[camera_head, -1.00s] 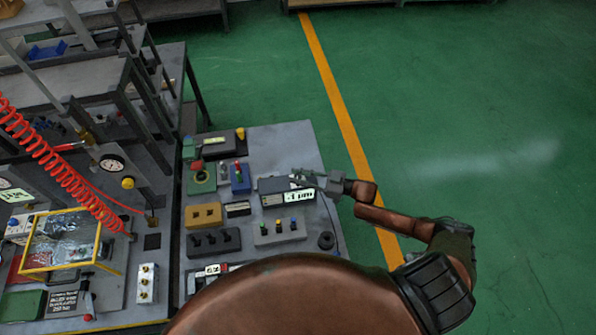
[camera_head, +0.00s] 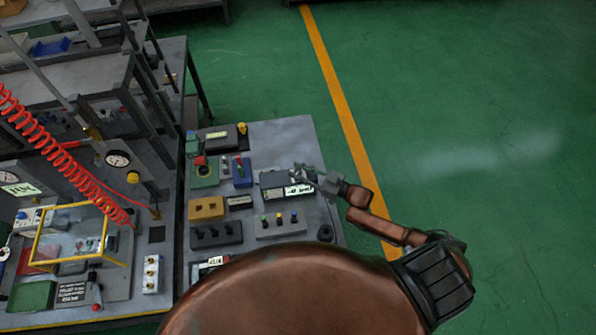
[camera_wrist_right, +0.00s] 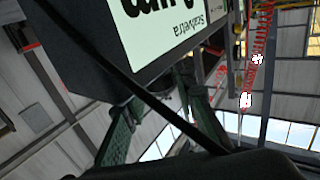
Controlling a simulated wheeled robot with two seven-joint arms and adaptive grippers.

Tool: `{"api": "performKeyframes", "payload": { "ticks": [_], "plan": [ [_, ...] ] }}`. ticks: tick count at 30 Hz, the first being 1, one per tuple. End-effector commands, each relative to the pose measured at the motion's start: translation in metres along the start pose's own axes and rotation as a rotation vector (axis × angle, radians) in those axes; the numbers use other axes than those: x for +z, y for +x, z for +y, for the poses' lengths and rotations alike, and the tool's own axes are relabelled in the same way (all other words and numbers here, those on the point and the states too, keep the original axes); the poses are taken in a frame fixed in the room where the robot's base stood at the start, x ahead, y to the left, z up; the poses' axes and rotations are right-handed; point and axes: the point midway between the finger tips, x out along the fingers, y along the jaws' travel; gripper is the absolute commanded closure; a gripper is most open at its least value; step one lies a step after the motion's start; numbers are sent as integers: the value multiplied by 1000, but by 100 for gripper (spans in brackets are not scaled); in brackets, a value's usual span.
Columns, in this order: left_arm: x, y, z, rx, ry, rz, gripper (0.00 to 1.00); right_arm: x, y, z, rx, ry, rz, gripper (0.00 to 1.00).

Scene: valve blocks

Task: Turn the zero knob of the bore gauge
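The bore gauge readout appears to be the dark grey box (camera_head: 271,180) with a pale display (camera_head: 299,190), near the right edge of the grey bench top. The display's characters are too small to read surely. My right gripper (camera_head: 300,174) is at the box's upper right, with its fingers apart. In the right wrist view the box (camera_wrist_right: 75,35) and its pale label-like display (camera_wrist_right: 160,25) fill the top, upside down. My fingers (camera_wrist_right: 163,130) stand apart below it, with no thing clearly held. I cannot make out the zero knob. My left gripper is not in view.
A block with three coloured knobs (camera_head: 280,224) lies in front of the readout, and a yellow block (camera_head: 206,208) to its left. A red coiled hose (camera_head: 70,165) hangs at left. Open green floor lies right.

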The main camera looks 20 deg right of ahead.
Motion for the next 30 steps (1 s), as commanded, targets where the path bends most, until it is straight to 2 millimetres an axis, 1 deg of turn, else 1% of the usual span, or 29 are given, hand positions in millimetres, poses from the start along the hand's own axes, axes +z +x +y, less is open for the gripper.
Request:
{"api": "performKeyframes", "payload": {
  "ticks": [1, 5, 6, 13, 17, 20, 27, 30],
  "plan": [
    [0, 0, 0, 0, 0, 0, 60, 0, 0, 0, 0, 0, 0, 70],
    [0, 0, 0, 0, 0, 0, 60, 0, 0, 0, -1, 0, 0, 61],
    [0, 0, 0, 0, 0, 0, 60, 0, 0, 0, -1, 0, 0, 60],
    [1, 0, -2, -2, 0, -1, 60, 0, 0, 0, -1, 0, 0, 60],
    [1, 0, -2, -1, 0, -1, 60, 0, -8, 0, 0, 0, -1, 60],
    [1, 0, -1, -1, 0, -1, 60, 1, -25, 0, 0, 0, -3, 60],
    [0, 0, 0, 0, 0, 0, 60, 1, -75, 0, 0, 0, -3, 60],
    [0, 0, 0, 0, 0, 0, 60, 1, -93, 0, 0, 0, -3, 60]
  ]
}}
